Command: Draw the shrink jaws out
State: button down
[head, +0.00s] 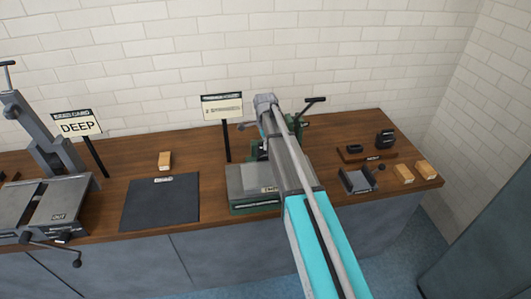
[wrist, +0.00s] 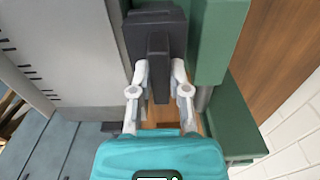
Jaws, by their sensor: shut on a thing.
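In the wrist view a dark block (wrist: 155,20) with a narrow tab (wrist: 159,78) standing out from it sits at a green machine body (wrist: 222,40). It appears to be the shrink jaws. My gripper (wrist: 160,72) is shut on the tab, with one pale finger on each side. The block is still against the green body; how deep it sits is hidden. In the head view the green machine (head: 300,125) stands at the back of the bench, mostly behind my arm. My gripper and the dark block are hidden there.
A grey machine (head: 60,205) with handles stands left. A dark mat (head: 160,205) and a small wooden block (head: 165,158) lie mid-bench. Right are a grey tray (head: 357,181), black parts (head: 385,139) and wooden blocks (head: 403,173).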

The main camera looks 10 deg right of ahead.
jog(key=shift+r+p, duration=0.7)
dwell(1.2)
jog(key=shift+r+p, duration=1.45)
jog(key=shift+r, duration=0.05)
jog(key=shift+r, duration=0.1)
jog(key=shift+a, duration=0.1)
dwell(1.5)
